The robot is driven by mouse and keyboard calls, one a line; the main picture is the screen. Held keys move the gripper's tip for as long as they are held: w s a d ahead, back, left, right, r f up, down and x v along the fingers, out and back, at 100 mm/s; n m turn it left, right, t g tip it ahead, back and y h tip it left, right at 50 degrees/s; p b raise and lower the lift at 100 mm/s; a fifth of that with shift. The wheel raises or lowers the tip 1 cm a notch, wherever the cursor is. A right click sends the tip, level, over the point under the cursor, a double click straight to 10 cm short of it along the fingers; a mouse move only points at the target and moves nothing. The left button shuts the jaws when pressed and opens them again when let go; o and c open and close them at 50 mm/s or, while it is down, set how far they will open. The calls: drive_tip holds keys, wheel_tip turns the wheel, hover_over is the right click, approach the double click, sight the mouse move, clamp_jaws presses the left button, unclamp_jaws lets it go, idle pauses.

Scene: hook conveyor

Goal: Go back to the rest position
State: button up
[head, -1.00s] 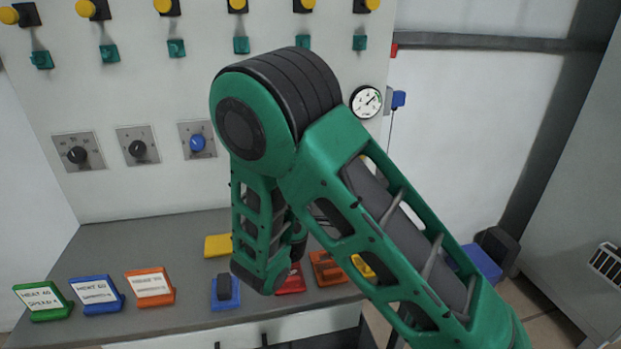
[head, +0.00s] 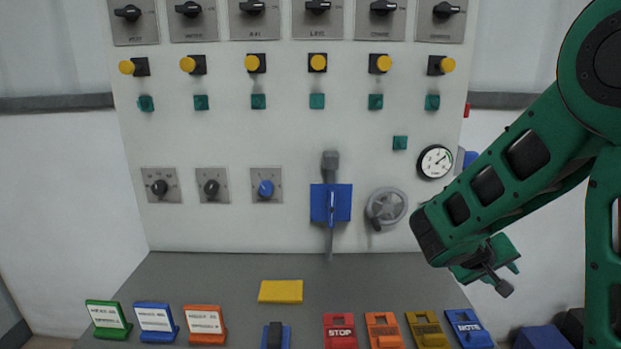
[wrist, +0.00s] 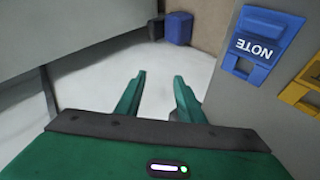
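My gripper (head: 507,277) is at the right in the head view, in front of the panel's right edge and level with the space just above the counter's right end. In the wrist view its two green fingers (wrist: 158,82) stand apart with nothing between them. Past the fingertips is bare pale floor. My green arm fills the right side of the head view.
A grey counter (head: 215,278) carries green, blue and orange cards, a yellow plate (head: 281,291) and a red STOP tag (head: 340,331). A blue NOTE tag (wrist: 259,46) is right of the fingers. The panel (head: 340,120) has knobs, yellow buttons, a blue-plated lever (head: 331,203) and a handwheel (head: 386,207).

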drive_tip(key=s+a+m+g+y, duration=0.1)
drive_tip(key=s+m+y, duration=0.1)
drive_tip(key=s, duration=0.7)
drive_tip(key=s+a+r+m+g+y, duration=0.1)
drive_tip(key=s+y, duration=0.3)
drive_tip(key=s, duration=0.6)
drive_tip(key=s+a+r+m+g+y, duration=0.1)
drive_tip(key=s+m+g+y, duration=0.1)
drive_tip(key=s, duration=0.7)
drive_tip(key=shift+s+a+r+m+g+y, duration=0.2)
drive_tip(key=shift+a+m+g+y, duration=0.15)
drive_tip(key=shift+m+y, duration=0.35)
drive_tip(key=shift+w+f, duration=0.3)
drive_tip(key=shift+w, duration=0.3)
drive_tip(key=shift+s, duration=0.1)
drive_tip(key=shift+c, duration=0.5)
